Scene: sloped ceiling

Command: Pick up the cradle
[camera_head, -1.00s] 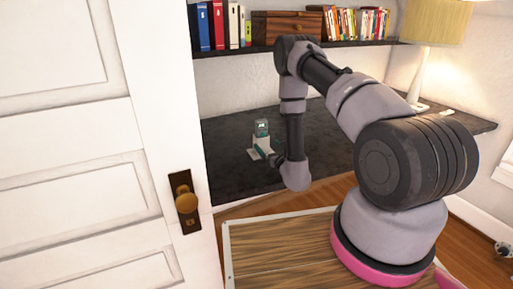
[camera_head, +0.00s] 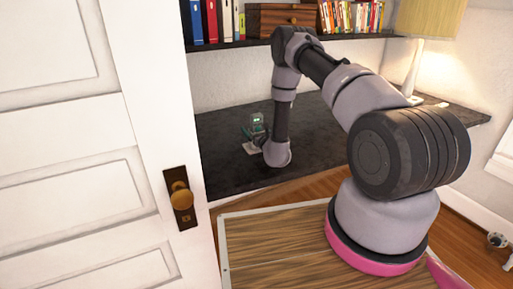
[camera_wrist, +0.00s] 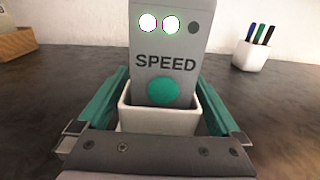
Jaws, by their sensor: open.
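The cradle (camera_wrist: 158,122) is a small white open-topped holder in the wrist view. A grey device (camera_wrist: 163,40) marked SPEED, with a green button and two white lights, stands upright in it. My gripper (camera_wrist: 161,80) is open, with one teal finger on the left and one on the right of the cradle. I cannot tell whether the fingers touch it. In the head view the device (camera_head: 257,121) and white cradle (camera_head: 249,148) are small on the dark desk, partly hidden by my gripper and arm.
On the dark desk (camera_head: 225,175), a white cup (camera_wrist: 250,55) with several pens stands back right and a wooden box (camera_wrist: 15,42) back left. A shelf (camera_head: 350,37) with books runs above. A white door (camera_head: 75,150) stands at left; a lamp (camera_head: 432,30) is at right.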

